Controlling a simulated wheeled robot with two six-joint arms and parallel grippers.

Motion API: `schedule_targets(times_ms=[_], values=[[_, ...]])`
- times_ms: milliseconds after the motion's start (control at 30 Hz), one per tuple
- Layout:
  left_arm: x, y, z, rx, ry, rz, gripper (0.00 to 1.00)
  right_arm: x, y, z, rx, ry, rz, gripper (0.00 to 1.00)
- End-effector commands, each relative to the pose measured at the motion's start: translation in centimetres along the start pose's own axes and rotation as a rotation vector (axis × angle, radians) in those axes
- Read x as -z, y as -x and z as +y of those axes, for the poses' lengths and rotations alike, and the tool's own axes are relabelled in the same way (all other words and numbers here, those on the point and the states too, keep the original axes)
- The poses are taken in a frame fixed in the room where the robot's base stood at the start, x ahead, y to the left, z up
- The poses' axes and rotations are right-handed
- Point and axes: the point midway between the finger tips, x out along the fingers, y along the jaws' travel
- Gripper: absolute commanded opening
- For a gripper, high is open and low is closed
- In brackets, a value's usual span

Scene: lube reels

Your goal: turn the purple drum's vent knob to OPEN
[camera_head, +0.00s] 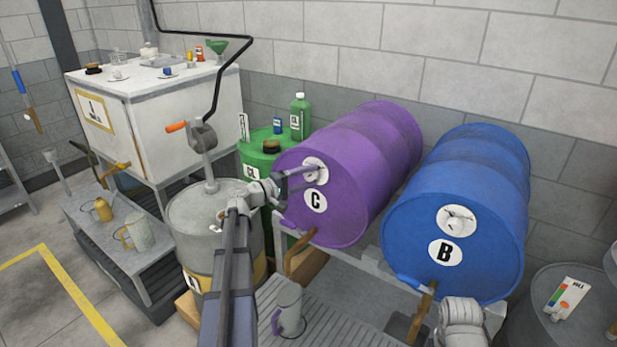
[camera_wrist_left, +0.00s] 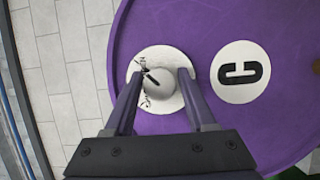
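The purple drum (camera_head: 345,165), marked C, lies on its side on a rack. Its vent knob (camera_wrist_left: 159,84) is a pale round knob with a dark pointer line, on a white dial plate (camera_wrist_left: 150,60) with small dark lettering, too small to read surely. The pointer slants up-left in the left wrist view. My left gripper (camera_head: 303,178) reaches the drum's face. Its two fingers (camera_wrist_left: 158,78) stand apart on either side of the knob, with no clear contact visible. In the head view the fingers partly cover the dial. My right gripper's fingers are not seen.
The blue drum (camera_head: 455,205), marked B, lies to the right with a similar dial. A grey upright drum (camera_head: 205,215) and a green drum (camera_head: 258,160) stand to the left. A mug (camera_head: 288,310) sits on the grating below the purple drum.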

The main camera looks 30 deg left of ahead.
Motion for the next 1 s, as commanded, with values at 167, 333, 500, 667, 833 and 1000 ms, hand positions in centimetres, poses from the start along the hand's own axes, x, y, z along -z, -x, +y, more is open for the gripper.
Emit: schedule_targets(times_ms=[167, 333, 500, 667, 833, 1000], values=[[0.0, 0.0, 0.0, 0.000, 0.001, 0.000, 0.78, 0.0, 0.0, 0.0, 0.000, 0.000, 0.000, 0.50], [0.0, 0.0, 0.0, -0.001, 0.002, 0.000, 0.78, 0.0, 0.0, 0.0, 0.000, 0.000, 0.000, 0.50], [0.0, 0.7, 0.0, -0.001, 0.002, 0.001, 0.78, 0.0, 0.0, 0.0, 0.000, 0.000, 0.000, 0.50], [-0.1, 3.2, 0.0, -0.001, 0.002, 0.003, 0.78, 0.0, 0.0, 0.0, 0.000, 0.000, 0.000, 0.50], [-0.1, 5.9, 0.0, 0.000, 0.002, 0.002, 0.78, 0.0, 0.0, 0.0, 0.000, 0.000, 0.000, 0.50], [0.0, 7.5, 0.0, -0.001, 0.001, 0.001, 0.78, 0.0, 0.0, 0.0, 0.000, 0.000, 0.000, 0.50]])
